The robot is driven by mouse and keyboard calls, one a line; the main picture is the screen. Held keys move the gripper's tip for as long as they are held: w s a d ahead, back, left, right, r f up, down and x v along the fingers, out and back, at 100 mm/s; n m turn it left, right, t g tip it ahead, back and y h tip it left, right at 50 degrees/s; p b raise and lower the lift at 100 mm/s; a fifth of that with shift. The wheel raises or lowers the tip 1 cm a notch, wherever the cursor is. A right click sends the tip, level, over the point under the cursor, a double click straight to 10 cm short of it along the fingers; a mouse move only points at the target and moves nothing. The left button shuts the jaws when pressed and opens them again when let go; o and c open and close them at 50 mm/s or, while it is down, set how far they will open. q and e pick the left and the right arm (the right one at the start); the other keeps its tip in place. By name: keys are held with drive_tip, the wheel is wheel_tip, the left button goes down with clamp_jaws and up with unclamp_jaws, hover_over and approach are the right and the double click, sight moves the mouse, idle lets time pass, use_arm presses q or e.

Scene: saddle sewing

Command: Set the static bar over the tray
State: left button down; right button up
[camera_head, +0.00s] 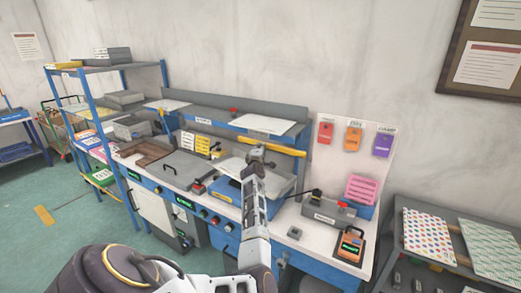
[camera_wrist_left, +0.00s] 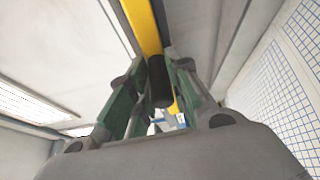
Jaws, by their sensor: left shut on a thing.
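The static bar (camera_head: 286,150) is a long yellow bar, held roughly level above the bench beneath the overhead shelf. My left gripper (camera_head: 257,154) is shut on it near its middle. In the left wrist view the yellow bar (camera_wrist_left: 142,22) runs past my left gripper (camera_wrist_left: 158,82), whose green-sided fingers close around a dark cylindrical part. A shallow grey tray (camera_head: 284,188) appears below the bar, on or beside a blue unit; my forearm hides part of it. I cannot tell whether the bar touches anything beneath. My right gripper is out of view.
The overhead shelf (camera_head: 269,124) runs close behind and above the bar. A grey lidded box (camera_head: 183,168) stands to the left.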

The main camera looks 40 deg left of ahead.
use_arm(q)
drive_tip(key=c, duration=1.3)
unclamp_jaws()
drive_tip(key=shift+f, duration=0.4)
drive_tip(key=shift+c, duration=0.2)
drive_tip(key=shift+r, duration=0.1)
drive_tip(key=shift+s+d+r, duration=0.1)
drive_tip(key=shift+v, duration=3.6)
